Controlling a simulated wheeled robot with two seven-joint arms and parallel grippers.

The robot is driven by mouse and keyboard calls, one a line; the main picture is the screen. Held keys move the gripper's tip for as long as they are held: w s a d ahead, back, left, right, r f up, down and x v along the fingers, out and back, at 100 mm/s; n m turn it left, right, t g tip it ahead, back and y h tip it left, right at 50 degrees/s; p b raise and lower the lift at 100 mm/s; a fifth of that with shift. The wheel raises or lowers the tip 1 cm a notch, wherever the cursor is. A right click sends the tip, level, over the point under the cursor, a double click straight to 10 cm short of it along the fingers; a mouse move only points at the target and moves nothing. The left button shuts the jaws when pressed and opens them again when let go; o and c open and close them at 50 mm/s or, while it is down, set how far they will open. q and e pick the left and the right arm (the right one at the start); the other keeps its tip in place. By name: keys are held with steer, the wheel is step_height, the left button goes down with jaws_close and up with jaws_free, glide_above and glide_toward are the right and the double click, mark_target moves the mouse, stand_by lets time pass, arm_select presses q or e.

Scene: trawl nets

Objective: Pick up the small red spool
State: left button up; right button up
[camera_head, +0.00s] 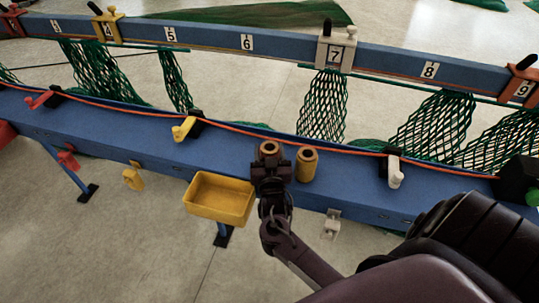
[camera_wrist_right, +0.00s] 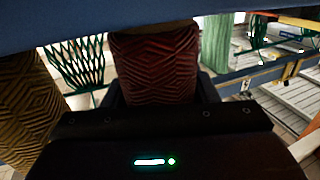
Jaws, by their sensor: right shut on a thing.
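The small red spool (camera_wrist_right: 156,62) fills the middle of the right wrist view, with dark red patterned winding. My right gripper (camera_head: 270,166) is shut on it, with one dark finger on each side. In the head view only the tan top of this spool (camera_head: 269,148) shows above my gripper, over the blue bench. The gripper hides its lower part, and I cannot tell whether it touches the bench. A second, yellow-brown spool (camera_head: 307,164) stands close to the right of it; it also shows at the left of the wrist view (camera_wrist_right: 22,105). My left gripper is not in view.
A yellow tray (camera_head: 219,198) hangs at the front edge of the blue bench (camera_head: 235,152), left of my gripper. A yellow hook (camera_head: 184,129) and a white hook (camera_head: 395,172) stand along the orange cord. Green nets (camera_head: 323,105) hang behind from a numbered blue rail (camera_head: 205,37).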

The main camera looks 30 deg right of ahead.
step_height(320, 180, up, 20)
steer(key=b, duration=0.1)
steer(key=shift+b, duration=0.35)
step_height(320, 180, up, 5)
steer(key=p, duration=0.5)
stand_by(0.7)
